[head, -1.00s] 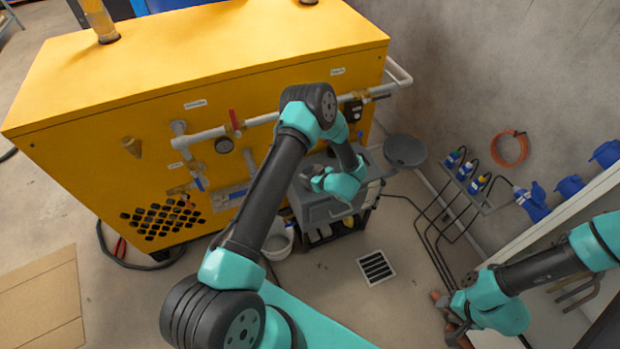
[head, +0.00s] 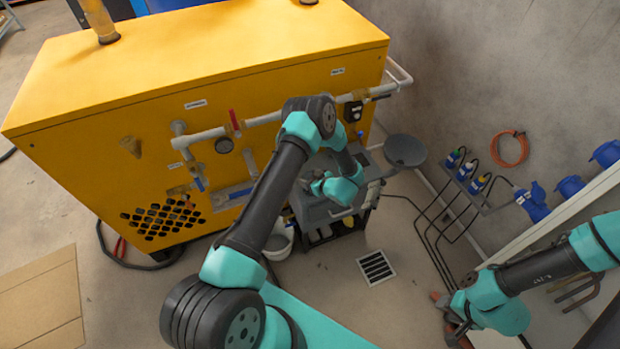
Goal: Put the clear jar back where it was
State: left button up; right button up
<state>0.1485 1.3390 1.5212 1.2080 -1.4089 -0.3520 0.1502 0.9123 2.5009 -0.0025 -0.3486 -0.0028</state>
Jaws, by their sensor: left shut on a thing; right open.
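My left gripper (head: 307,185) is over the grey cart (head: 335,213) in front of the yellow machine (head: 120,130). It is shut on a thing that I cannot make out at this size. I cannot pick out the clear jar anywhere in the head view. My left arm hides part of the machine front and of the cart top. My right gripper (head: 455,333) is open at the lower right, low beside the white frame, apart from the cart.
A white bucket (head: 280,243) stands left of the cart. A dark round bowl (head: 404,151) is right of it. A white pipe with a red valve handle (head: 235,121) crosses the machine front. Black cables (head: 437,222) run to the wall. Floor around the drain grate (head: 376,267) is clear.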

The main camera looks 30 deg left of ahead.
pick_arm(q)
jog(key=o, duration=1.1)
jog(key=shift+o, duration=0.2)
jog(key=shift+d+r, duration=0.1)
jog(key=shift+d, duration=0.05)
jog(key=v, duration=1.1)
jog(key=shift+s+d+r, duration=0.15)
jog(key=shift+d, duration=0.15)
